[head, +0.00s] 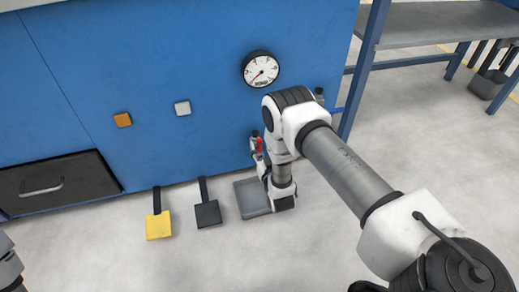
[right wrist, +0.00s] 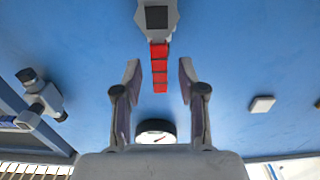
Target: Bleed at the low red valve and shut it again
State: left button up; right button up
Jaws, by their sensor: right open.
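The low red valve has a red lever (head: 260,146) on the blue panel, just above the floor, partly hidden by my right arm. In the right wrist view the red lever (right wrist: 159,68) hangs from a grey valve body (right wrist: 157,17). My right gripper (right wrist: 160,75) is open, one finger on each side of the lever, with visible gaps. Whether the fingers reach its depth I cannot tell. In the head view the right gripper (head: 264,166) is low beside the valve. A round gauge (head: 261,69) sits above; its needle points lower left. My left gripper's fingers are out of view.
A grey tray (head: 250,200) lies on the floor under the valve. Black (head: 207,214) and yellow (head: 159,226) pedals stand to its left. A blue-framed shelf (head: 440,25) stands at right.

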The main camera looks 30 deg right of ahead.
jog(key=shift+w+d+f, duration=0.1)
jog(key=shift+w+d, duration=0.05)
jog(key=shift+w, duration=0.65)
grip_shut()
